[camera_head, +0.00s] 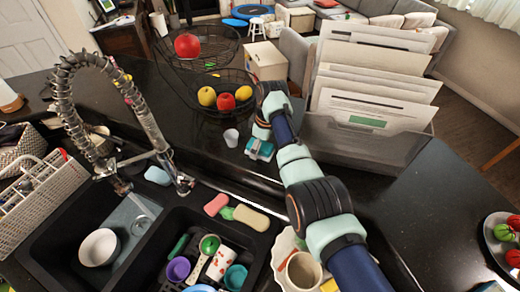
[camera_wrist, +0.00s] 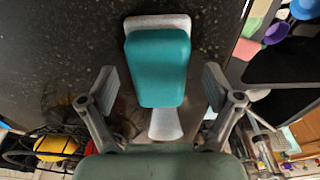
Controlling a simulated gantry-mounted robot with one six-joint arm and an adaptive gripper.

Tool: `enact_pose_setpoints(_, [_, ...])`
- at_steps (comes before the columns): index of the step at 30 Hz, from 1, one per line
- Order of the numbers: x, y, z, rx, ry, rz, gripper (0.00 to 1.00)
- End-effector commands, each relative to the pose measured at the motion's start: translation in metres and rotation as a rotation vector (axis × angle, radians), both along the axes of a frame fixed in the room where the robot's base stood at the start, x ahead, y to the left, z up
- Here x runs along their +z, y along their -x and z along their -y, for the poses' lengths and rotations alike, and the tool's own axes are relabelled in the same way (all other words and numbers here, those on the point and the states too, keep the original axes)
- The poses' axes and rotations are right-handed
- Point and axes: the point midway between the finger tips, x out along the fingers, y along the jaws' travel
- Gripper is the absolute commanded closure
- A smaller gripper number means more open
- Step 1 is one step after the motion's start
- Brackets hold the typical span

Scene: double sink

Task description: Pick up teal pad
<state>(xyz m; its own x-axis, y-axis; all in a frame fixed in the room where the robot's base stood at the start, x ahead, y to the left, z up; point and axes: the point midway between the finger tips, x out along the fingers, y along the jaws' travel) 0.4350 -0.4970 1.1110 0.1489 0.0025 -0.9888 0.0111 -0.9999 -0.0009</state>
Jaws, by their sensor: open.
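The teal pad (camera_head: 260,149) lies on the black counter behind the sink, left of the paper rack. In the wrist view, the teal pad (camera_wrist: 158,67) is a rounded block with a pale grey piece showing at its far end. My gripper (camera_wrist: 160,88) is open, with one finger on each side of the pad's near part and a gap on both sides. In the head view, my gripper (camera_head: 263,134) is right at the pad and partly covers it. I cannot tell the exact height between them.

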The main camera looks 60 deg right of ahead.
Motion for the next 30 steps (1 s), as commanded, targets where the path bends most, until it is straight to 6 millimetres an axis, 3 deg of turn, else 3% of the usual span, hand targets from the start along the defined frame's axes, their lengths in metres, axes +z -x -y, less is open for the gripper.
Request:
enact_pose_setpoints(7, [-0.002,-0.001,0.000,0.000,0.001,0.000,0.12])
enact_pose_setpoints(18, [-0.002,-0.001,0.000,0.000,0.001,0.000,0.73])
enact_pose_setpoints(20, [-0.002,-0.001,0.000,0.000,0.001,0.001,0.78])
enact_pose_setpoints(26, [0.000,-0.001,0.000,0.000,0.001,0.001,0.78])
enact_pose_setpoints(30, [0.012,-0.001,0.000,0.000,0.002,0.002,0.78])
